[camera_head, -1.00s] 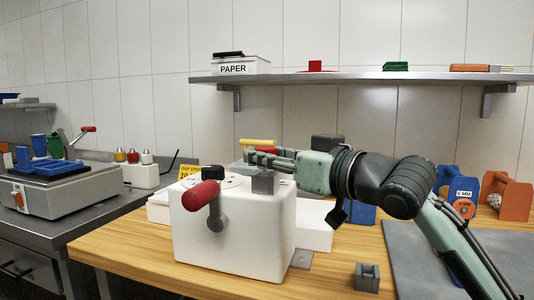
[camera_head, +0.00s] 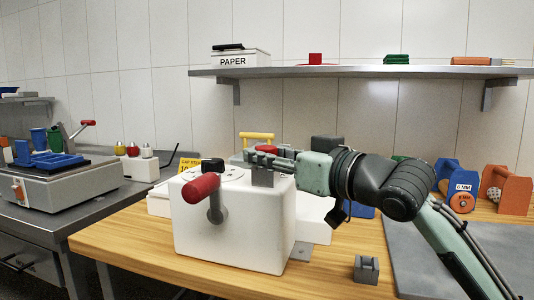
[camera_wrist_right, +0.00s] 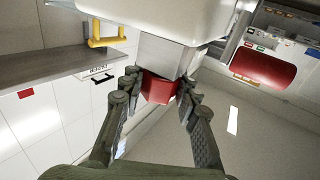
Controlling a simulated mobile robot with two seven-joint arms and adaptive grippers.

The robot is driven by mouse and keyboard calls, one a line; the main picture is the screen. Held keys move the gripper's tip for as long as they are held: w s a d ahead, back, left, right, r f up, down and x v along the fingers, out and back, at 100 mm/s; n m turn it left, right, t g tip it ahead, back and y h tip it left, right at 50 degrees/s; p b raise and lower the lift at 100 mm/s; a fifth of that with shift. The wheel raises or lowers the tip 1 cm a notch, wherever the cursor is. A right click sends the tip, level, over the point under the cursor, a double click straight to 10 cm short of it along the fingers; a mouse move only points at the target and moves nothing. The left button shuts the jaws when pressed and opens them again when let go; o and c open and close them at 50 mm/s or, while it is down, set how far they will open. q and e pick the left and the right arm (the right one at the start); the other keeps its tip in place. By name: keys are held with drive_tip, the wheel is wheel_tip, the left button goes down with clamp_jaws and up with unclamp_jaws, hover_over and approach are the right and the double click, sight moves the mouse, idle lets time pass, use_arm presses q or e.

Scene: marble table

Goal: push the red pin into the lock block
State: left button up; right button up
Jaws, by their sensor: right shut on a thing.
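The red pin (camera_wrist_right: 157,90) shows in the right wrist view, between the fingers of my right gripper (camera_wrist_right: 159,88), which is shut on it. The pin lies against the end of the grey lock block (camera_wrist_right: 166,54); how deep it sits in the block cannot be seen. In the head view, my right gripper (camera_head: 252,157) reaches in from the right over the top of the lock block (camera_head: 266,177), on the white box (camera_head: 232,238). My left gripper is not in view.
A crank with a red handle (camera_head: 201,188) sticks out from the white box's front. A yellow handle (camera_head: 257,136) stands behind my gripper. A small grey block (camera_head: 366,270) lies on the wooden table (camera_head: 130,235). A shelf (camera_head: 360,72) runs along the wall.

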drive_tip(key=shift+f, duration=0.3)
drive_tip(key=o, duration=1)
drive_tip(key=shift+o, duration=0.2)
drive_tip(key=shift+d, duration=0.1)
drive_tip(key=v, duration=1.2)
